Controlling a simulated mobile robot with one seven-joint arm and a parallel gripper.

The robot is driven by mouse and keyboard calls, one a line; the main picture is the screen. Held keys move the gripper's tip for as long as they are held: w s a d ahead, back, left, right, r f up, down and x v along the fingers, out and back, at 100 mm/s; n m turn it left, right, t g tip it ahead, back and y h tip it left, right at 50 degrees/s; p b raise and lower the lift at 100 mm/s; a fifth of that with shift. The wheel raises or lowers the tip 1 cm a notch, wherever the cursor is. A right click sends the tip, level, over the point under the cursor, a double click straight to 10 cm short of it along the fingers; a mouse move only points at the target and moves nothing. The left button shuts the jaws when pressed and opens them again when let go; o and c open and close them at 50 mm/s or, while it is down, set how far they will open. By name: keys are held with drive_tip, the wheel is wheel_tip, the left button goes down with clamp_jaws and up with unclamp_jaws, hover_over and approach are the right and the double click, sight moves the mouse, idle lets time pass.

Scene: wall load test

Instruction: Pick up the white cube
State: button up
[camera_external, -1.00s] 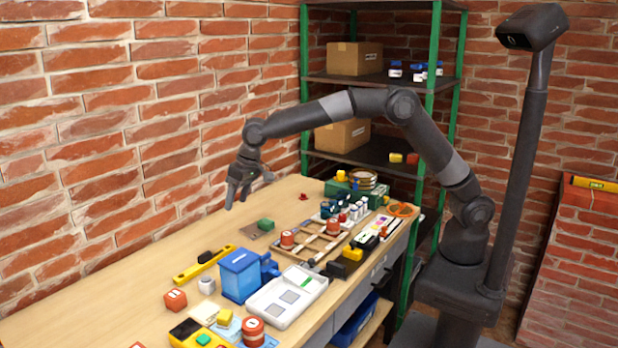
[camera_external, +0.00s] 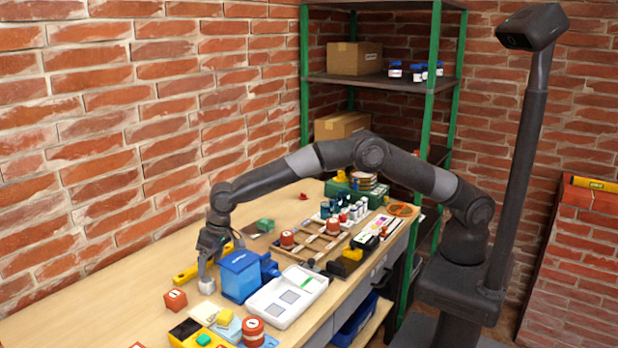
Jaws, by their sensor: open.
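The white cube (camera_external: 207,286) sits on the wooden workbench, just left of a blue box. My gripper (camera_external: 208,270) points down right above it, with the fingers at the cube's upper part. The jaws are open. The fingers hide the top of the cube, and I cannot tell whether they touch it.
The blue box (camera_external: 240,275) stands close on the right of the gripper. The bench's left front is clear.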

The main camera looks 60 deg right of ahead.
sight(207, 278)
drive_tip(key=x, duration=0.5)
drive_tip(key=shift+a, duration=0.15)
drive_tip(key=shift+s, duration=0.1)
drive_tip(key=shift+c, duration=0.4)
drive_tip(key=c, duration=1)
drive_tip(key=shift+r, duration=0.1)
drive_tip(key=shift+c, duration=0.2)
